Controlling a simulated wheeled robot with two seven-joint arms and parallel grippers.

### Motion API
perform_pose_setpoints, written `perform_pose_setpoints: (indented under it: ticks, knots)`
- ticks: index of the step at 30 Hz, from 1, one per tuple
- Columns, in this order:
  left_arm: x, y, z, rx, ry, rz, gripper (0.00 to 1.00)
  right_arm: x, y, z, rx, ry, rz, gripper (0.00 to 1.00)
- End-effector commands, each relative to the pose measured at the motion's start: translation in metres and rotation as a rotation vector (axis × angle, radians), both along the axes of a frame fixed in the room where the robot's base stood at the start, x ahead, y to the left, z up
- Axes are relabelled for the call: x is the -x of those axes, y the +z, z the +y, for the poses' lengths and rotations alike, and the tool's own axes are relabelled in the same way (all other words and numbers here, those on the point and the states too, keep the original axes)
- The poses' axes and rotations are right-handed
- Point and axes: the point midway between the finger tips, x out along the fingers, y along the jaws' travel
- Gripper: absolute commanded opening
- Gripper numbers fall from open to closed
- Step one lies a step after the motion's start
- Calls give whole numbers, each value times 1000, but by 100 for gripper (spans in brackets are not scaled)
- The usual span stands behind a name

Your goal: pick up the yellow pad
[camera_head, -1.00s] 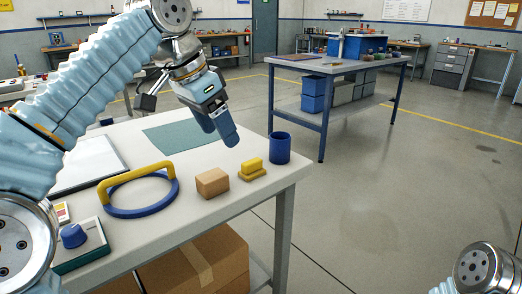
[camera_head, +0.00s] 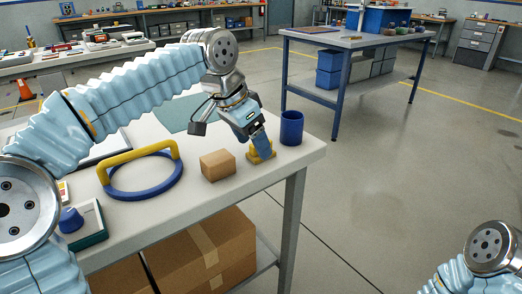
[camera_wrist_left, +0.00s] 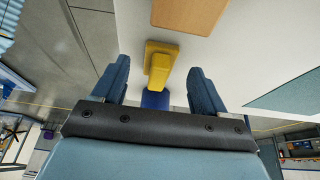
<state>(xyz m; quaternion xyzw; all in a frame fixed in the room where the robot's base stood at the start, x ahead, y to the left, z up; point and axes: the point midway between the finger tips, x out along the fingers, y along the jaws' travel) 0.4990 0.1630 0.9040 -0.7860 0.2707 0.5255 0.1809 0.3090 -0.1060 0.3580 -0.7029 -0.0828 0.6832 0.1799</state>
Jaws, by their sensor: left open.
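The yellow pad (camera_head: 254,158), a stepped block with a raised top, sits on the white table near its front right edge. My left gripper (camera_head: 259,146) is over the pad and partly hides it in the head view. In the left wrist view, the pad (camera_wrist_left: 161,63) shows between and just beyond the two spread blue fingers of the left gripper (camera_wrist_left: 160,85). The gripper is open and empty. I cannot tell whether a finger touches the pad. My right arm shows at the lower right, but its gripper is out of view.
A wooden block (camera_head: 217,165) lies left of the pad. A blue cup (camera_head: 291,128) stands just right of it. A blue ring with a yellow handle (camera_head: 140,190), a box with a blue knob (camera_head: 84,226) and a green mat (camera_head: 180,114) share the table.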

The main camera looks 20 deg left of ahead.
Motion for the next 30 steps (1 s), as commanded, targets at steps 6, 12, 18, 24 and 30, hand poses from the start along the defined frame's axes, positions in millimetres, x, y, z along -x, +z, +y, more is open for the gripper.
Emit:
perform_pose_setpoints:
  ticks: [6, 12, 18, 24, 30]
  knots:
    - [-6, -20, -5, 0, 1, 2, 72, 0, 1, 0, 0, 0, 0, 53]
    - [-7, -20, -5, 0, 1, 0, 71, 0, 1, 0, 0, 0, 0, 53]
    - [-7, -20, -5, 1, 1, -1, 40, 0, 1, 0, 0, 0, 0, 53]
    - [-7, -20, -5, 1, 1, -1, 13, 0, 1, 0, 0, 0, 0, 53]
    - [-7, -19, -5, 1, 1, -1, 13, 0, 1, 0, 0, 0, 0, 53]
